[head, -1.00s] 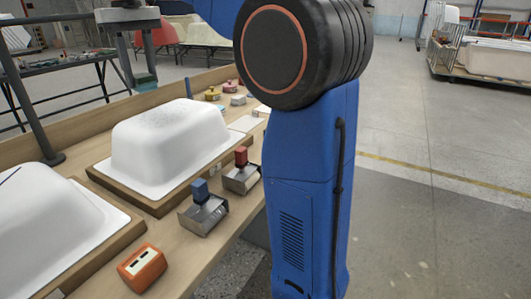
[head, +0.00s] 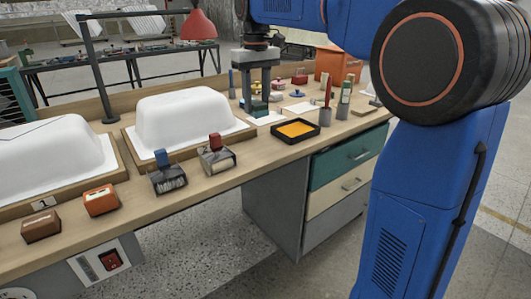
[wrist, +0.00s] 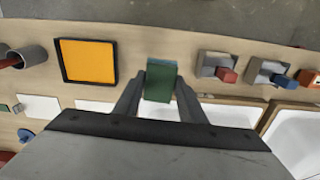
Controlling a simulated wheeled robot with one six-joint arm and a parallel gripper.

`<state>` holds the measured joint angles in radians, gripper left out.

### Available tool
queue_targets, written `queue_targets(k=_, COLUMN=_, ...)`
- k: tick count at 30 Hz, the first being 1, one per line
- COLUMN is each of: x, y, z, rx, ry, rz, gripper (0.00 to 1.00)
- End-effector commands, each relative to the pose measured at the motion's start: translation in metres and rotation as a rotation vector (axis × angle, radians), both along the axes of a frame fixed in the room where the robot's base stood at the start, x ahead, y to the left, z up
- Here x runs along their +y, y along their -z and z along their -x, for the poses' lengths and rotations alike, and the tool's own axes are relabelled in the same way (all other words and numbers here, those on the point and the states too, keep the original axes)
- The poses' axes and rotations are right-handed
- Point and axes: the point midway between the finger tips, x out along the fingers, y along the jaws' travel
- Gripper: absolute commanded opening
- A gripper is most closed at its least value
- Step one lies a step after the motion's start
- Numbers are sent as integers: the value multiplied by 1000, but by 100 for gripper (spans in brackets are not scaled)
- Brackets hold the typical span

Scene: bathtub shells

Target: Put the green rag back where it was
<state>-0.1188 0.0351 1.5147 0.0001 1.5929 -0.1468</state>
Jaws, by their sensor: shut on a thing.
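My gripper (head: 257,98) is shut on the green rag (wrist: 160,80), a small dark green block-like piece. In the wrist view, the rag sits between the two fingertips. In the head view, the rag (head: 259,109) shows low between the fingers, just behind a white card (head: 266,118) on the bench. I cannot tell whether the rag touches the bench or hangs a little above it.
A black tray with an orange inside (head: 295,131) lies right of the gripper, near the front edge. Cups with upright tools (head: 343,103) stand further right. Another white card (head: 300,107) lies behind the tray.

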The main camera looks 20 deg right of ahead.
Motion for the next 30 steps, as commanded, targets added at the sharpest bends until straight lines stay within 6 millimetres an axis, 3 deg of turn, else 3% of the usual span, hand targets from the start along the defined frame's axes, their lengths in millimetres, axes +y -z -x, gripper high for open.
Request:
queue_targets(k=1, x=2, y=12, z=-1, rx=3, ry=-18, rz=0, gripper=12)
queue_targets(k=12, x=4, y=73, z=-4, rx=2, ry=-50, rz=0, gripper=12)
queue_targets(k=30, x=4, y=128, z=-4, rx=0, ry=-49, rz=0, gripper=12)
